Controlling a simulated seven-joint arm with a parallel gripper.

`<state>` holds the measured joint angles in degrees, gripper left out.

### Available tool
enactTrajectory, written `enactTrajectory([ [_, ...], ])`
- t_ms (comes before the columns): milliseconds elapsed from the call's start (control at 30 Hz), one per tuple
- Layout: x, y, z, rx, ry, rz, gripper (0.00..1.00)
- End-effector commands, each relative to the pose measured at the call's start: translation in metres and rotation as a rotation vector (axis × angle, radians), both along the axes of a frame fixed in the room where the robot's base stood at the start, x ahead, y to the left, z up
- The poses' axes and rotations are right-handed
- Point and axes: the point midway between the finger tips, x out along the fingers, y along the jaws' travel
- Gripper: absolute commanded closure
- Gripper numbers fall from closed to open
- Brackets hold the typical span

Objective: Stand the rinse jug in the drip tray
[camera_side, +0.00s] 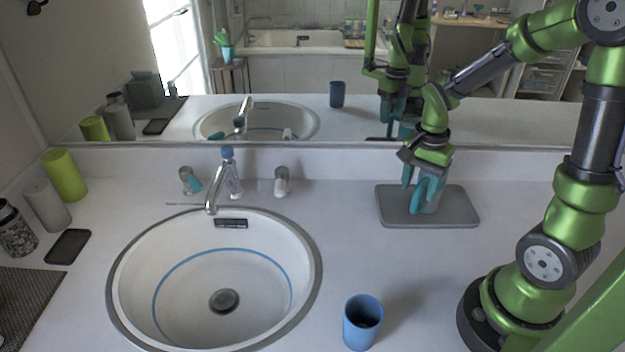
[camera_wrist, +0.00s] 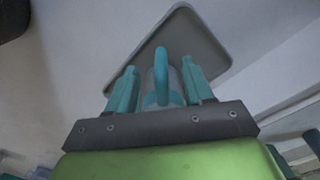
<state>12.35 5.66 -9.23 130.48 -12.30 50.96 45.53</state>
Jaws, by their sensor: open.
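The rinse jug (camera_side: 432,203), a pale grey vessel with a teal handle, stands upright in the drip tray (camera_side: 458,214), a flat grey tray right of the sink. In the wrist view the jug (camera_wrist: 161,84) shows its teal handle in front of the tray (camera_wrist: 200,42). My gripper (camera_side: 424,188) is low over the tray, with its teal fingers on either side of the jug. In the wrist view the gripper (camera_wrist: 162,84) is open, a finger to each side of the jug. The fingers hide part of the jug in the side view.
A blue cup (camera_side: 362,325) stands at the front, right of the sink (camera_side: 180,280). The faucet (camera_side: 228,180) and two knobs are behind the basin. A green cup (camera_side: 64,176), a grey cup and a dark jar stand at the left. A mirror (camera_side: 330,100) runs along the back.

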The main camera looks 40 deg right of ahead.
Motion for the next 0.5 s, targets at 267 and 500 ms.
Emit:
enactTrajectory([
  [267, 0.001, 0.0, 0.012, -0.001, -0.003, 0.001, 0.49],
  [500, 0.0, 0.0, 0.021, -0.001, -0.002, 0.002, 0.49],
])
